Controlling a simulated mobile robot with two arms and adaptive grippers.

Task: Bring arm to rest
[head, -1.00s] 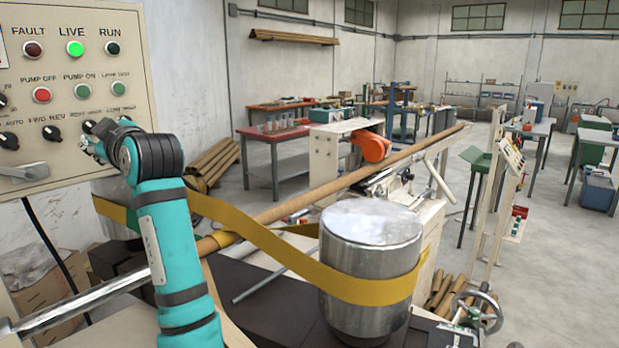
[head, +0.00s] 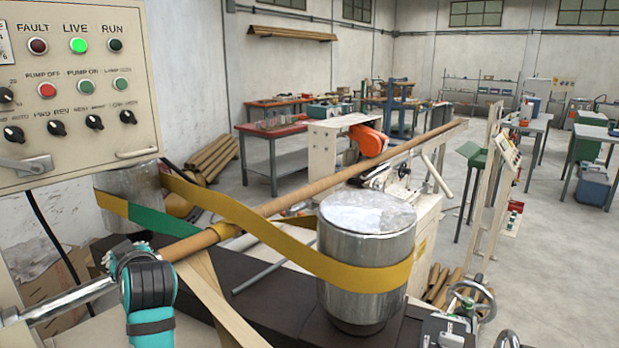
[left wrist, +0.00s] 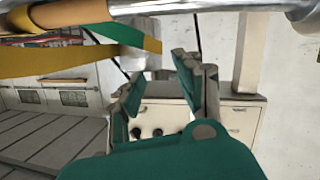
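My left arm (head: 150,300) is teal and black and comes in at the lower left of the head view. Its gripper (head: 122,258) is below the control panel (head: 75,165), apart from it and close to the metal bar. In the left wrist view the two fingers of the gripper (left wrist: 155,78) stand apart with nothing between them. The panel with its black knobs (left wrist: 157,132) shows beyond them. My right gripper is not in view.
A metal bar (head: 70,300) and cardboard tube (head: 300,200) run diagonally past the arm. A yellow belt (head: 275,235) wraps a steel drum (head: 367,235) on the right. Open floor (head: 480,240) lies farther right.

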